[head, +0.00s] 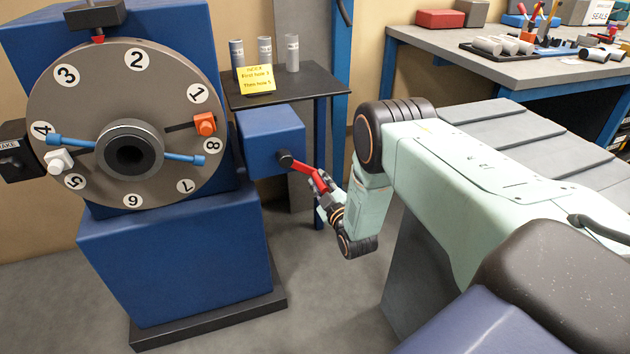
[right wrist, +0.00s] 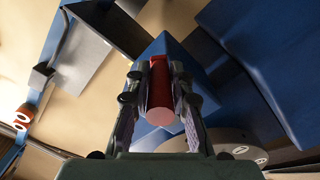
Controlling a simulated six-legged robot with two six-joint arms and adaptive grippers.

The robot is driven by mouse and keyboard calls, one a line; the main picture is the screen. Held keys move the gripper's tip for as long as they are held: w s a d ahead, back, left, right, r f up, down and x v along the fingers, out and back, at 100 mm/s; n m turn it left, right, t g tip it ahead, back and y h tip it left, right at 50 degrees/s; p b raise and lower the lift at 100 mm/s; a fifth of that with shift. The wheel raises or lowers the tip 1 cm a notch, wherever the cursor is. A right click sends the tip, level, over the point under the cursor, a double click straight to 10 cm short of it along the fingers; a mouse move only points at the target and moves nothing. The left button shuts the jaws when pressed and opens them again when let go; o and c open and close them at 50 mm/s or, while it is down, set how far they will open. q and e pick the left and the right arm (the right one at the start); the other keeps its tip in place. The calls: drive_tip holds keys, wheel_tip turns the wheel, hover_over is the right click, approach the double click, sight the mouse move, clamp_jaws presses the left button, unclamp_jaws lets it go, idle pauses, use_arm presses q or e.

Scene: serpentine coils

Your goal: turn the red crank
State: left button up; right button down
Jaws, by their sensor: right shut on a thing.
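The red crank (head: 307,170) sticks out from a dark hub on the blue box at the right side of the machine. It slants down to the right. My right gripper (head: 325,196) is at its outer end. In the right wrist view the crank's red handle (right wrist: 161,95) stands between the two fingers of my right gripper (right wrist: 162,88), which is shut on it. The grey numbered dial (head: 90,100) faces me, with an orange block (head: 205,124) between 1 and 8 and a white block (head: 59,160) between 4 and 5. My left gripper is not in view.
A small dark table (head: 300,85) behind the crank bears several grey cylinders and a yellow note (head: 256,79). A grey workbench (head: 440,45) with tools stands at the back right. The floor (head: 270,330) in front of the machine is clear.

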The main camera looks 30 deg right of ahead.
wheel_tip(320, 180, up, 12)
drive_tip(key=n+p, duration=1.4)
drive_tip(key=w+a+r+n+p, duration=0.2)
drive_tip(key=a+r+n+p, duration=0.2)
drive_tip(key=a, duration=0.3)
drive_tip(key=shift+a+n, duration=0.4)
drive_tip(key=shift+n, duration=0.1)
drive_tip(key=shift+r, duration=0.1)
drive_tip(key=c, duration=1.2)
unclamp_jaws()
